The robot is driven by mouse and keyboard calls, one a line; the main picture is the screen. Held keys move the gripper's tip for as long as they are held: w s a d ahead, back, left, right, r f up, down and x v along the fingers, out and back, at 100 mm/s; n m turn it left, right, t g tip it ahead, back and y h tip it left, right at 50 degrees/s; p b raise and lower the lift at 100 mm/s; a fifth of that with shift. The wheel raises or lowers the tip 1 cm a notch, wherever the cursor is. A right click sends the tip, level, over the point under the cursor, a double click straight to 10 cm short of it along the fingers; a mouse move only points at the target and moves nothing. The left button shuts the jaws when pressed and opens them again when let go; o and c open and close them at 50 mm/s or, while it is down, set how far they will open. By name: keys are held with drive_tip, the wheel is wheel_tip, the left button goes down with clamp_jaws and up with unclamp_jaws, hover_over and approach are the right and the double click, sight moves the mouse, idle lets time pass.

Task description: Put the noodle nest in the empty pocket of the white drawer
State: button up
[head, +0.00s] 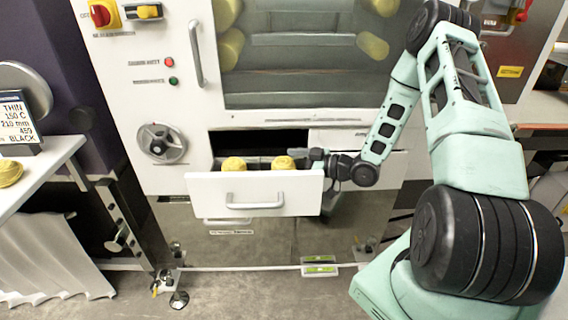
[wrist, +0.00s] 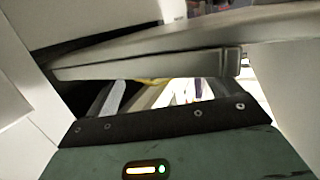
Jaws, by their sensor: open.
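The white drawer (head: 205,197) is pulled out from the machine. Two yellow noodle nests show above its front wall, one at the left (head: 233,163) and one at the right (head: 284,162). The drawer floor and any empty pocket are hidden behind the front wall. Another yellow nest (head: 10,173) lies on the side table at the far left. My gripper (head: 312,157) is open at the drawer's right end, close beside the right nest; whether it touches is unclear. In the wrist view a pale edge crosses my fingers, with a sliver of yellow (wrist: 150,81) beyond.
The side table (head: 50,165) holds a sign (head: 18,122). The machine has a glass window (head: 300,55) with nests behind it, a handwheel (head: 160,143) and a long door handle (head: 196,53). A closed white panel (head: 350,139) is just above my wrist. The floor before the drawer looks clear.

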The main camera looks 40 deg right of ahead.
drive_tip(key=v, duration=1)
drive_tip(key=shift+b, duration=0.4)
drive_tip(key=shift+w+f, duration=0.1)
